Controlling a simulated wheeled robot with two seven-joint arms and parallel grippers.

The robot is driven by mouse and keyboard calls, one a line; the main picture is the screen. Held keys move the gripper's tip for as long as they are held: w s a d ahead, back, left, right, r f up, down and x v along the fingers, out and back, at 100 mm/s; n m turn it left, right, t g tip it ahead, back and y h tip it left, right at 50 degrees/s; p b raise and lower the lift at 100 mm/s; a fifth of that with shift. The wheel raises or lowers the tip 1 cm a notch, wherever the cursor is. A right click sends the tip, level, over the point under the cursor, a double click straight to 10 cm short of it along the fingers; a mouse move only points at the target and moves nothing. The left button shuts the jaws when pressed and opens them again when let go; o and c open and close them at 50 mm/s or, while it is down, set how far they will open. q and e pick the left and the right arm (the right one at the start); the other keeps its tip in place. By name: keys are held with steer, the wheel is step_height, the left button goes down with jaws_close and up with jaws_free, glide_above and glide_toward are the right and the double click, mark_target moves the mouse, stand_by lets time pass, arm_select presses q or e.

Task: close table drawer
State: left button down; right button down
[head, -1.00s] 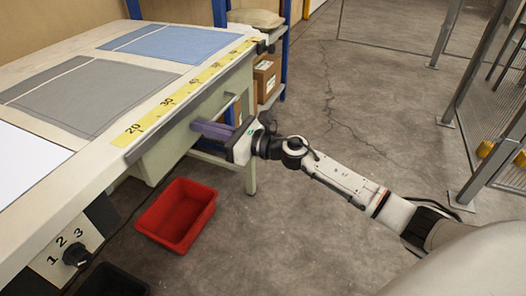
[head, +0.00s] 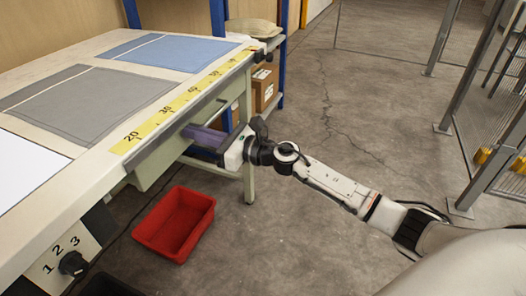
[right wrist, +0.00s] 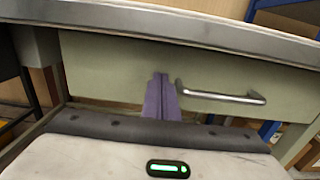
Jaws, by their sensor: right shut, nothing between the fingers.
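The table drawer has a pale green front with a metal bar handle. In the right wrist view the drawer front (right wrist: 110,72) fills the middle under the tabletop edge, and its handle (right wrist: 222,96) is right of centre. I cannot tell whether the front is fully flush with the table. In the head view the drawer (head: 158,168) shows partly below the table's front edge. My right gripper (head: 192,133) has purple fingers, shut and empty, pointing at the drawer front. In the right wrist view the fingertips (right wrist: 160,82) are left of the handle; contact is unclear. My left gripper is not in view.
The worktable (head: 95,150) carries grey and blue cloths and a yellow ruler strip. A red bin (head: 174,224) stands on the floor below. A shelf with cardboard boxes (head: 264,85) is behind. The floor right of my arm is open up to a mesh fence (head: 492,120).

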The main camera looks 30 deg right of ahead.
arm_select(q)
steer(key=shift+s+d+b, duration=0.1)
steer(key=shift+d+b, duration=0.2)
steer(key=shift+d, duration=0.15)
arm_select(e)
steer(key=v, duration=1.3)
steer(key=shift+d, duration=0.2)
